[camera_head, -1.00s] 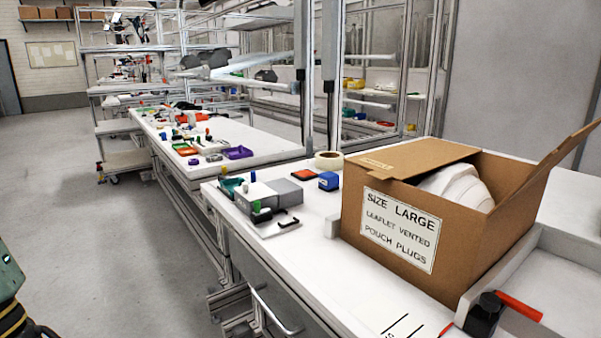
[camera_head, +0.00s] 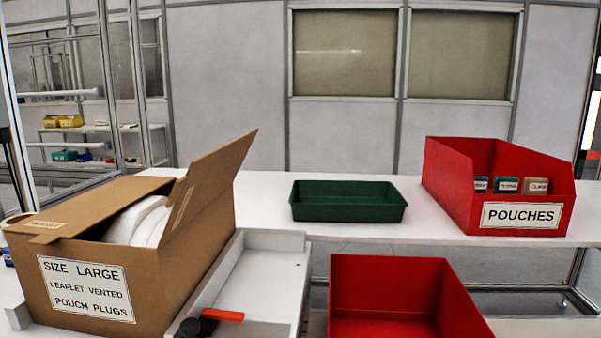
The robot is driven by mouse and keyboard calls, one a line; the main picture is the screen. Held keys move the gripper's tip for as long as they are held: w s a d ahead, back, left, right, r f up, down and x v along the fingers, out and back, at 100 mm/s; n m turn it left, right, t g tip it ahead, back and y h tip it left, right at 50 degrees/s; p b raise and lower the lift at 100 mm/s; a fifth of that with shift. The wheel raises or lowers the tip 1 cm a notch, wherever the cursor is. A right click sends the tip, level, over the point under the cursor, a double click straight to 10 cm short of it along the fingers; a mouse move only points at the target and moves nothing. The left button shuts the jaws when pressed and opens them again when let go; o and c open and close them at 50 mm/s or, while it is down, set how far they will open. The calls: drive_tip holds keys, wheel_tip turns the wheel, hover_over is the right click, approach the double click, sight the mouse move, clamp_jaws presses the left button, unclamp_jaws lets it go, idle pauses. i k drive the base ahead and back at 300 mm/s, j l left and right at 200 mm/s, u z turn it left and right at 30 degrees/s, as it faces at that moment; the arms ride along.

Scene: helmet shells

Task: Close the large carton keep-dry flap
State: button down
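The large carton (camera_head: 150,285) is a brown cardboard box at the left of the head view. Its front label reads SIZE LARGE, LEAFLET VENTED, POUCH PLUGS. One flap (camera_head: 75,208) lies nearly flat over the left part of the opening. Another flap (camera_head: 212,170) stands up, tilted outward at the right side, with a small label on its inner face. Which of them is the keep-dry flap I cannot read. A white helmet shell (camera_head: 137,220) shows in the gap between the flaps. My gripper is not in view.
A white tray (camera_head: 262,275) adjoins the carton's right side, with a black-and-red tool (camera_head: 212,320) at its front. A green tray (camera_head: 347,201) and a red POUCHES bin (camera_head: 455,195) stand on the white table. An empty red bin (camera_head: 385,295) is lower in front.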

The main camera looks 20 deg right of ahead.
sight(208, 175)
drive_tip(key=z, duration=0.3)
drive_tip(key=k+l+u, duration=0.45)
drive_tip(key=k+l, duration=0.2)
drive_tip(key=k, duration=0.1)
